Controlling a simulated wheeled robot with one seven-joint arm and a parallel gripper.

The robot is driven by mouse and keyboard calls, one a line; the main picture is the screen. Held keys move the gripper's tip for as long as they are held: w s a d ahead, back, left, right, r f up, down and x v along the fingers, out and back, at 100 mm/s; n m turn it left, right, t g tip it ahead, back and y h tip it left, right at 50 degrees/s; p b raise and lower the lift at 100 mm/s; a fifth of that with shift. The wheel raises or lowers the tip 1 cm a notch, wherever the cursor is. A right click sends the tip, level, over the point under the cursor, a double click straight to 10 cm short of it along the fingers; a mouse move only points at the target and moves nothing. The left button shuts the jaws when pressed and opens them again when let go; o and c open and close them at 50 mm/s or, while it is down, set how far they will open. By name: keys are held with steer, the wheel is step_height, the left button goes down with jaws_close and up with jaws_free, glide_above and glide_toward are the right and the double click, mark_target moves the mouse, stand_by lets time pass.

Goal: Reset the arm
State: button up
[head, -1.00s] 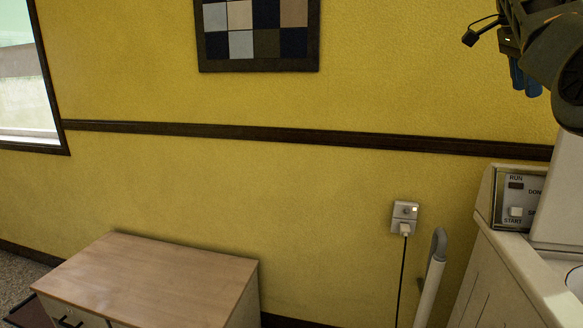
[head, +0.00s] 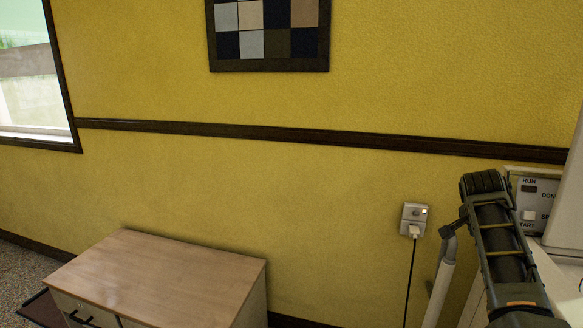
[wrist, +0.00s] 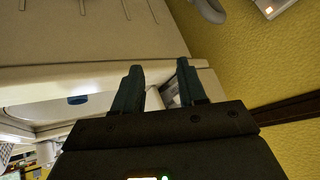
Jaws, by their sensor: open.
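My gripper (wrist: 158,82) shows in the wrist view with its two dark blue-green fingers apart and nothing between them. Beyond the fingers are the cream washer's edge (wrist: 40,82) and a pale gap. In the head view my dark arm rises at the lower right, in front of the washer (head: 558,268); I cannot make out the fingers there. The arm hides part of the washer's side and the left edge of its control panel (head: 538,200).
A lit wall outlet (head: 414,219) with a plugged-in cord and a grey hooked hose (head: 438,285) are close left of my arm. A wooden-topped cabinet (head: 160,275) stands at the lower left. The yellow wall (head: 290,185) between is bare.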

steer(key=s+a+f+n+t, duration=0.1)
steer(key=s+a+f+n, duration=0.15)
steer(key=s+f, duration=0.4)
steer(key=s+a+f+n+t, duration=0.2)
steer(key=s+a+f, duration=0.15)
steer(key=f, duration=0.65)
steer(key=s+a+f+n+t+y, duration=0.1)
steer(key=s+a+f+n, duration=0.2)
steer(key=s, duration=0.6)
steer(key=s+a+f+n+t+y, duration=0.15)
steer(key=s+a+f, duration=0.3)
steer(key=s, duration=0.45)
steer(key=s+a+r+n+t+y, duration=0.1)
steer(key=s+a+r+n, duration=0.2)
steer(key=s, duration=0.6)
steer(key=s+a+r+n+t+y, duration=0.1)
steer(key=s+a+r+t, duration=0.3)
steer(key=s, duration=0.6)
steer(key=s+a+r+n, duration=0.1)
steer(key=s+a+r, duration=0.1)
steer(key=s+r, duration=0.4)
steer(key=s+a+r+y, duration=0.1)
steer(key=s+a+r, duration=0.1)
steer(key=s+r, duration=0.5)
step_height(320, 180, up, 3)
steer(key=shift+a+f+n, duration=0.2)
steer(key=shift+a+n, duration=0.15)
steer(key=shift+n, duration=0.05)
